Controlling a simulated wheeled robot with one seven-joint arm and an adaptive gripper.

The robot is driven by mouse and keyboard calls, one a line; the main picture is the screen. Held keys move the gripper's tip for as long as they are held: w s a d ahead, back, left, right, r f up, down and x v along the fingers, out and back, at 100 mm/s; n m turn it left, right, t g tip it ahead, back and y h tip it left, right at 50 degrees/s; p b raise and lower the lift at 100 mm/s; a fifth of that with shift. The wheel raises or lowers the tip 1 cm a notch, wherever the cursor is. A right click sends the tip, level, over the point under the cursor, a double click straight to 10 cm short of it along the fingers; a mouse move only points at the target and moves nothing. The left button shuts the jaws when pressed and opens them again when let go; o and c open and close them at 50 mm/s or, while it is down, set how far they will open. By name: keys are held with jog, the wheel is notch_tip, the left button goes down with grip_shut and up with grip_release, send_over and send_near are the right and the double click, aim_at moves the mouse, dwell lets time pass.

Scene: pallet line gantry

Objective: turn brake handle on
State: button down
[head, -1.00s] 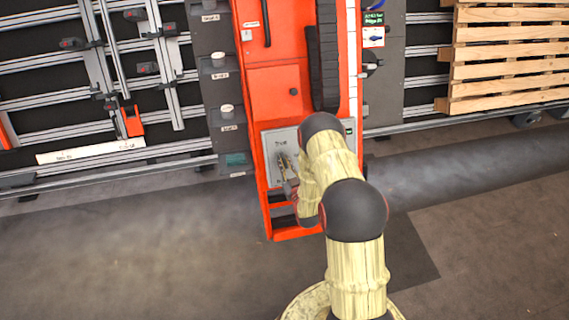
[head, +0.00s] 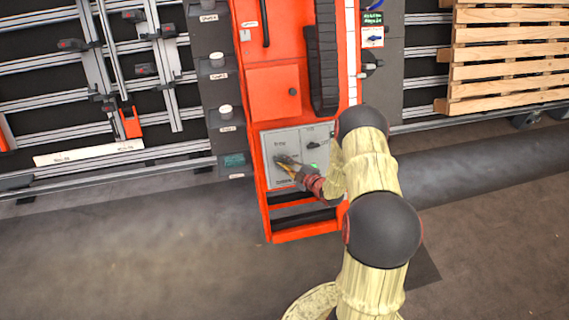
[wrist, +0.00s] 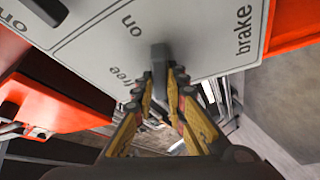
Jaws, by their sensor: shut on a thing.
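The brake handle (wrist: 158,58) is a dark grey bar on the light grey panel, with "on" and "free" lettered beside it and "brake" to the right in the wrist view. My gripper (wrist: 167,78) is shut on the handle, with its yellow and dark fingers on either side. In the head view my gripper (head: 285,161) is at the left half of the grey panel (head: 300,140), low on the orange cabinet, and mostly hides the handle. I cannot tell exactly which mark the handle points to.
A second dark knob (head: 310,145) sits on the panel's right half. The orange cabinet (head: 275,88) has a step-like open frame below. A wooden pallet (head: 510,55) stands right. Aluminium rails (head: 60,105) run left. The floor in front is clear.

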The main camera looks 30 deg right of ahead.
jog(key=n+g, duration=0.1)
jog(key=n, duration=0.1)
jog(key=n+g, duration=0.1)
jog(key=n, duration=0.1)
jog(key=shift+r+n+y, duration=0.15)
jog(key=shift+n+y, duration=0.25)
dwell(0.4)
jog(key=c, duration=1.8)
grip_release()
jog(key=v, duration=1.1)
jog(key=shift+s+r, duration=0.3)
jog(key=shift+d, duration=0.1)
